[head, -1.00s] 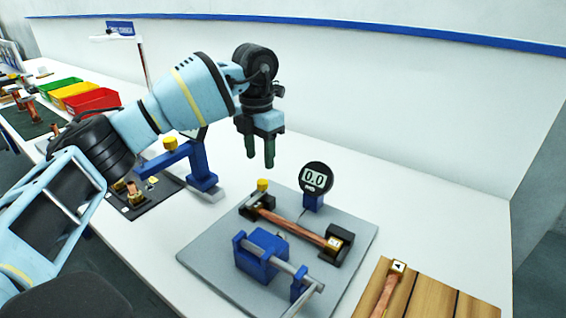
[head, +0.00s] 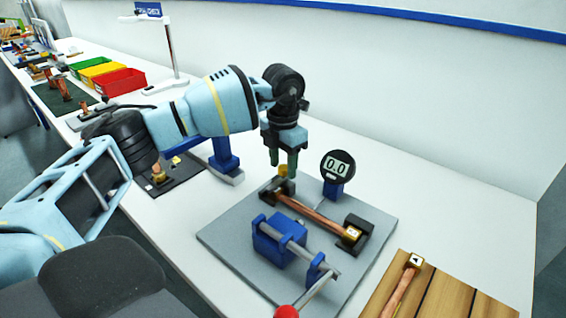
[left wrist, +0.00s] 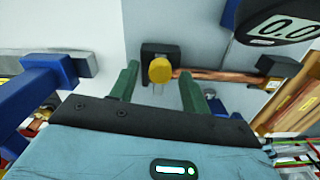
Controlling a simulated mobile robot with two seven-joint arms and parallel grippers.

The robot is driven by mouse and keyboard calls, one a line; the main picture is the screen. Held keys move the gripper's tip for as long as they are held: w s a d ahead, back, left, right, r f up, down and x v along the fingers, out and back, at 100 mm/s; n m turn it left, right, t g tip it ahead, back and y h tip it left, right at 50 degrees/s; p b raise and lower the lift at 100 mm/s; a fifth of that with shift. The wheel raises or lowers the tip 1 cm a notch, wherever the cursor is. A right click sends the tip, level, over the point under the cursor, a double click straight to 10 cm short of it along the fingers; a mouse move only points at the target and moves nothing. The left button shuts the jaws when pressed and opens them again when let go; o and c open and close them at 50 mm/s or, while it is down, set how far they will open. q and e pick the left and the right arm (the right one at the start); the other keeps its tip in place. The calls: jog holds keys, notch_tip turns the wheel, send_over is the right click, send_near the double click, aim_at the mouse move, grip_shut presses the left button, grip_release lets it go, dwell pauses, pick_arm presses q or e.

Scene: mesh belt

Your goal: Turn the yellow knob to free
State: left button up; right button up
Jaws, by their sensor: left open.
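The yellow knob (head: 283,170) sits on the black block at the far left end of the copper bar on the grey plate. In the left wrist view the knob (left wrist: 160,70) shows between and beyond the two green fingers. My left gripper (head: 283,160) is open, pointing down just above the knob; it also shows in the left wrist view (left wrist: 160,88). I cannot tell from these views whether the fingers touch the knob. The copper bar (head: 315,216) lies across two black blocks. My right gripper is not in view.
A round gauge (head: 337,166) reading 0.0 stands close to the right of my left gripper. A blue clamp (head: 280,240) with a red-ended handle (head: 286,312) is on the grey plate (head: 232,240). A wooden board (head: 435,290) lies at the right. Coloured bins (head: 122,82) stand at the back left.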

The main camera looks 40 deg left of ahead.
pick_arm(q)
jog(key=shift+f, duration=0.15)
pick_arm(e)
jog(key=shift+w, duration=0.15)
pick_arm(q)
jog(key=shift+c, duration=0.5)
jog(key=c, duration=0.9)
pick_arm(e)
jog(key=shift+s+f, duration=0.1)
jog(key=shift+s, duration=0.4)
